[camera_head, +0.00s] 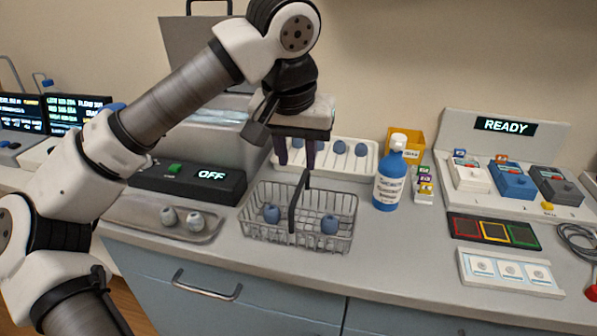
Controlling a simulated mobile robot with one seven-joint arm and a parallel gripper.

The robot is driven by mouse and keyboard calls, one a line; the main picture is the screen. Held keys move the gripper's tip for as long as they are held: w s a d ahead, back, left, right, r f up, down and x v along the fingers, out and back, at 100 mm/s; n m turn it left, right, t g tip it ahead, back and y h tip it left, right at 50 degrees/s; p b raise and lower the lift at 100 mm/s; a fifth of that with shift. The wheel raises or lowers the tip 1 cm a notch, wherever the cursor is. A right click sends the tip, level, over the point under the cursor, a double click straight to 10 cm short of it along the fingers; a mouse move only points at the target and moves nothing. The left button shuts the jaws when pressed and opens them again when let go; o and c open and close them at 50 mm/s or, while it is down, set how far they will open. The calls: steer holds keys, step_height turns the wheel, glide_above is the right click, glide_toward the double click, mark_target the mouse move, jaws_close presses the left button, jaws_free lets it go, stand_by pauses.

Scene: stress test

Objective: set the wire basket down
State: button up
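The wire basket (345,203) is a grey mesh with a dark upright handle (294,212). It appears level and resting on the counter near its front edge. Two blue-grey round items, one at the left (271,213) and one at the right (329,224), sit inside it. My gripper (297,165) is above the back part of the basket, pointing down. Its two dark fingers are apart with nothing seen between them. The handle's top is just below the right fingertip in the picture; whether they touch cannot be told.
A metal tray (140,221) with two pale round items and a black box reading OFF (188,182) are at the left. A white rack (349,164) stands behind. A blue bottle (389,182) is close at the right. Beyond it are a READY panel (502,126) and coloured pads (494,232).

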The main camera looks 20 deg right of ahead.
steer(key=shift+s+a+r, duration=0.1)
steer(key=shift+s+r, duration=0.05)
steer(key=shift+r, duration=0.45)
